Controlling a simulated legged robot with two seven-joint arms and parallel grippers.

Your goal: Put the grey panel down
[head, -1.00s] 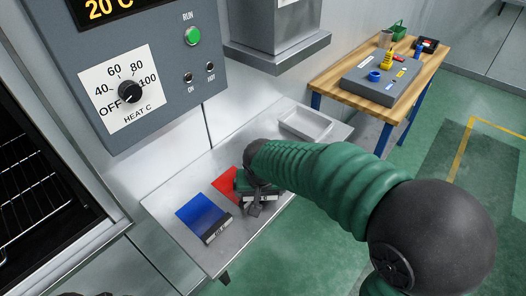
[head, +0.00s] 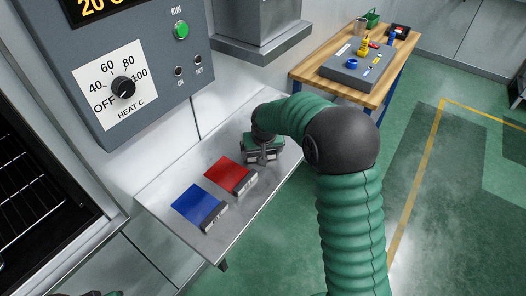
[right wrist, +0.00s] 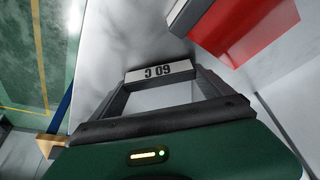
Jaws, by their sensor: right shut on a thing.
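My right gripper (head: 262,157) is over the metal bench (head: 225,228), to the right of the red panel (head: 229,172). In the right wrist view its fingers (right wrist: 162,84) are shut on the end block of the grey panel (right wrist: 162,71), which has a "60 C" label upside down in that view. The rest of this panel is mostly hidden by the gripper and arm. I cannot tell whether it touches the bench. The red panel also shows in the right wrist view (right wrist: 255,28).
A blue panel (head: 196,203) lies on the bench left of the red one. A control box with a dial (head: 123,88) hangs above, beside an open oven rack (head: 22,165). A wooden table (head: 375,93) with a grey box (head: 355,71) stands at the back right.

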